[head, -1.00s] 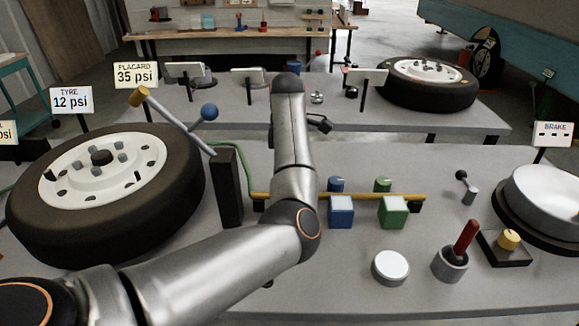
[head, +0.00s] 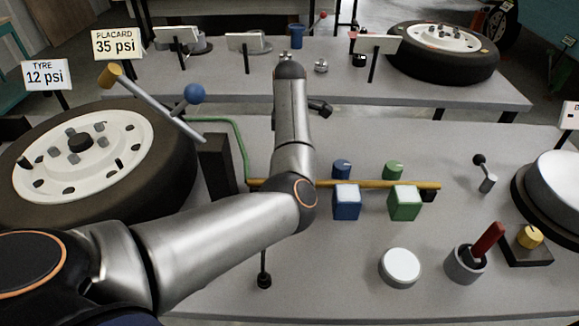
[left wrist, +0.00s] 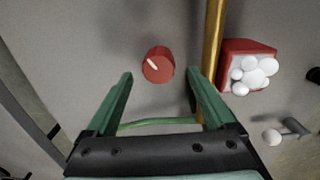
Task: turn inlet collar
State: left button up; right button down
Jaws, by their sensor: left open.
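A red round collar (left wrist: 158,65) with a white mark on top stands on the grey bench in the left wrist view. My left gripper (left wrist: 160,76) is open, with its green fingers to either side of and short of the collar. It does not appear to touch it. A red block (left wrist: 248,66) with white balls on its face sits to the right, across the yellow pipe (left wrist: 213,60). In the head view my arm hides the red parts and the fingers. A blue collar (head: 342,168) and a green collar (head: 393,170) stand behind the pipe there.
A blue block (head: 346,203) and a green block (head: 404,204) sit along the pipe. A tyre (head: 150,190) and a dark post (head: 216,168) stand left. A white round knob (head: 400,265) and a red lever (head: 488,238) are at the front right.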

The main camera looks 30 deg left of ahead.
pick_arm(q)
notch_tip(320, 180, down, 4)
jog(key=shift+f, duration=0.25)
jog(key=shift+w+a+f, duration=0.1)
jog(key=shift+f, duration=0.4)
